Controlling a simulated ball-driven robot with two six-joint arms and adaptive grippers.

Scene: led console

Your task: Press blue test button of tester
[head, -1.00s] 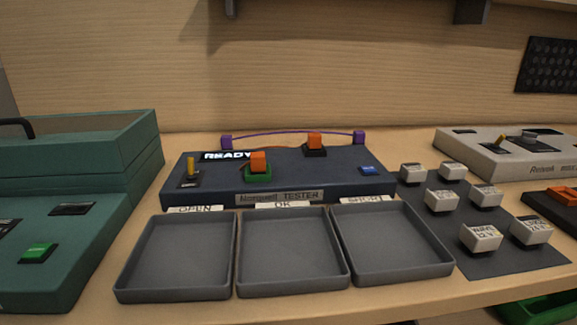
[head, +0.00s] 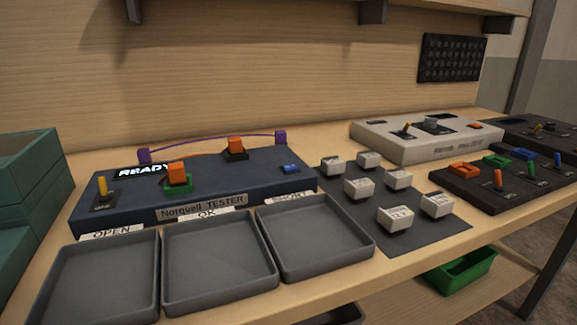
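The tester (head: 130,207) is a dark blue box on the bench, left of the picture's middle, labelled "Norqwell TESTER". Its blue test button (head: 290,169) sits on the top at the right end. A lit display (head: 143,171) on it reads READY. A yellow-tipped switch (head: 102,188) stands at its left end. An orange plug on a green base (head: 178,176) and an orange plug on a black base (head: 235,148) sit on top. A purple-ended lead (head: 281,137) arches behind. Neither of my grippers shows in the head view.
Three grey trays labelled OPEN (head: 97,281), OK (head: 219,264) and SHORT (head: 315,238) stand in front of the tester. Several white blocks (head: 397,217) lie on a dark mat at its right. A grey console (head: 420,135), a black switch panel (head: 480,192) and a teal case (head: 30,181) flank these.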

